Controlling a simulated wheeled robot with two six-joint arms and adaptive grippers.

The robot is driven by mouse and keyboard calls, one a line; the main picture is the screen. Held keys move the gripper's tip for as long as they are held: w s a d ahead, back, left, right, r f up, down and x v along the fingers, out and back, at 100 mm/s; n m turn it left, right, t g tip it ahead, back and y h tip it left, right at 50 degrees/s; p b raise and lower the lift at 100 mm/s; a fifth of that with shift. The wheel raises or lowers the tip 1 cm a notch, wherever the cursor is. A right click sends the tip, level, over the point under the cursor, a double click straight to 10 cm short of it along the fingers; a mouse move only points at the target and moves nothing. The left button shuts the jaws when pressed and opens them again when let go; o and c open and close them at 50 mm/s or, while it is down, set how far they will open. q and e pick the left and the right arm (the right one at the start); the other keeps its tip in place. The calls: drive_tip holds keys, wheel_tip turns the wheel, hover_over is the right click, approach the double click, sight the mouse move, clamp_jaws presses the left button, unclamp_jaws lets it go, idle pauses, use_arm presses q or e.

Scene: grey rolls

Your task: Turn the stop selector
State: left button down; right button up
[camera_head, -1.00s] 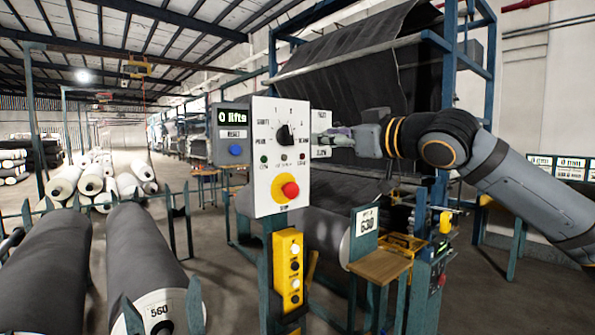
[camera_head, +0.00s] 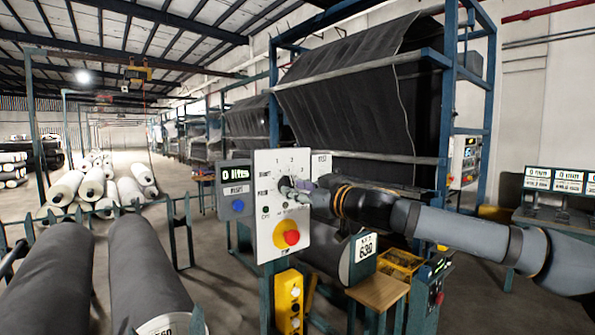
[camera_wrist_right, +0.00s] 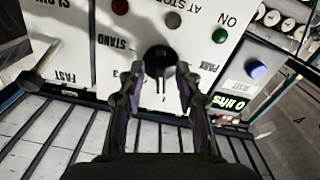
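The stop selector is a black knob (camera_wrist_right: 160,58) on a white control panel (camera_head: 265,160), whose face also fills the upper middle of the right wrist view (camera_wrist_right: 210,60). Marks such as PARK, STAND, 1 and 3 ring the knob. My left gripper is in neither view.
A red button on a yellow disc (camera_head: 291,237) sits just below the selector. A counter box with a blue button (camera_head: 238,205) adjoins the panel. A yellow button box (camera_head: 289,301) hangs below. Grey rolls (camera_head: 146,278) lie at left; a fabric machine (camera_head: 350,100) stands behind.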

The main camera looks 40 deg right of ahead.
drive_tip(key=shift+w+a, duration=0.1)
drive_tip(key=shift+w, duration=0.05)
drive_tip(key=shift+c, duration=0.4)
clamp_jaws()
drive_tip(key=shift+n, duration=0.6)
drive_tip(key=shift+o, duration=0.4)
unclamp_jaws()
wheel_tip(320, 180, up, 10)
